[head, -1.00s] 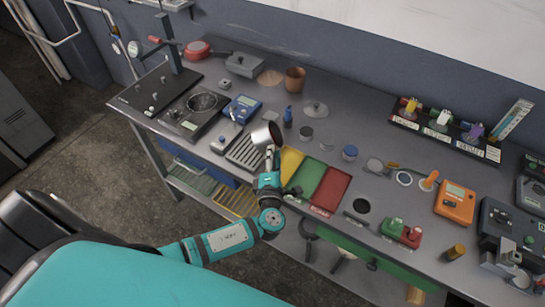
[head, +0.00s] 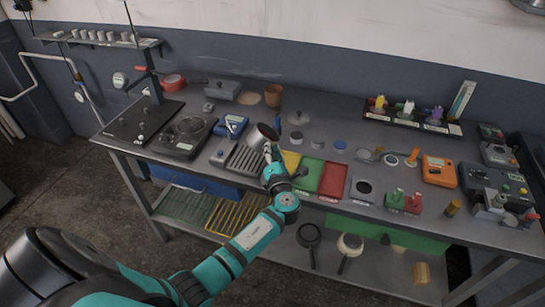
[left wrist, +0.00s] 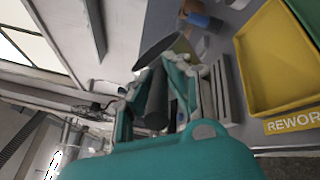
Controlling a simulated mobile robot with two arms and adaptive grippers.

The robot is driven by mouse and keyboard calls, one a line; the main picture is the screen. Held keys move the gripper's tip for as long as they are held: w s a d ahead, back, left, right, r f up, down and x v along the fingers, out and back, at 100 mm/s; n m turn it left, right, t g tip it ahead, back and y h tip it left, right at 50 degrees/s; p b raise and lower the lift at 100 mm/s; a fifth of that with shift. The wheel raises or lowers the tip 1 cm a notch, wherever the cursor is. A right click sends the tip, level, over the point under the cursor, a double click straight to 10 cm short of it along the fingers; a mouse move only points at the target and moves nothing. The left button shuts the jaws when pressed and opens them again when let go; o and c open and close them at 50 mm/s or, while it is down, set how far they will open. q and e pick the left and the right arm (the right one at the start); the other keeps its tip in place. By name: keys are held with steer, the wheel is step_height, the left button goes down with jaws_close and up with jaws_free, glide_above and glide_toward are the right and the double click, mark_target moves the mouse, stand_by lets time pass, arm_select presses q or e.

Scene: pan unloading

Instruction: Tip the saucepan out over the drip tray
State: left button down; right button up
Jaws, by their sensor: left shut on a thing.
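The saucepan (head: 262,136) is a small grey pan held up off the bench, tilted, above the far right part of the ridged grey drip tray (head: 243,160). My left gripper (head: 271,156) is shut on its handle. In the left wrist view the dark handle (left wrist: 157,102) lies between the teal fingers, with the pan's body (left wrist: 168,48) beyond them. The slatted drip tray (left wrist: 222,88) shows beside the fingers there. The pan's contents cannot be made out. My right gripper is out of view.
Yellow (left wrist: 275,60), green (head: 309,174) and red (head: 332,180) trays stand right of the drip tray. A blue scale (head: 232,126) and a hot plate (head: 184,137) are to the left. A lid (head: 299,118) and small jars lie behind.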

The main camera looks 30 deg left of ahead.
arm_select(q)
steer(key=shift+a+f+n+b, duration=0.1)
steer(key=shift+n+b, duration=0.2)
steer(key=shift+n, duration=0.1)
steer(key=shift+s+n+b, duration=0.1)
steer(key=shift+n+b, duration=0.2)
steer(key=shift+b, duration=0.05)
steer(key=n+b, duration=0.1)
steer(key=s+r+n+b, duration=0.1)
steer(key=shift+a+r+b, duration=0.25)
steer(key=shift+a+b, duration=0.1)
steer(key=shift+a+r+n+p, duration=0.15)
steer(key=shift+r+n+p, duration=0.2)
steer(key=shift+r+n, duration=0.2)
steer(key=shift+s+a+r+n, duration=0.1)
steer(key=shift+s+r+n, duration=0.1)
steer(key=shift+n, duration=0.15)
steer(key=shift+s+a+r+n, duration=0.2)
steer(key=shift+r+n, duration=0.2)
steer(key=shift+n, duration=0.3)
steer(key=shift+a+r+n+p, duration=0.15)
steer(key=shift+n+p, duration=0.15)
steer(key=shift+n, duration=0.1)
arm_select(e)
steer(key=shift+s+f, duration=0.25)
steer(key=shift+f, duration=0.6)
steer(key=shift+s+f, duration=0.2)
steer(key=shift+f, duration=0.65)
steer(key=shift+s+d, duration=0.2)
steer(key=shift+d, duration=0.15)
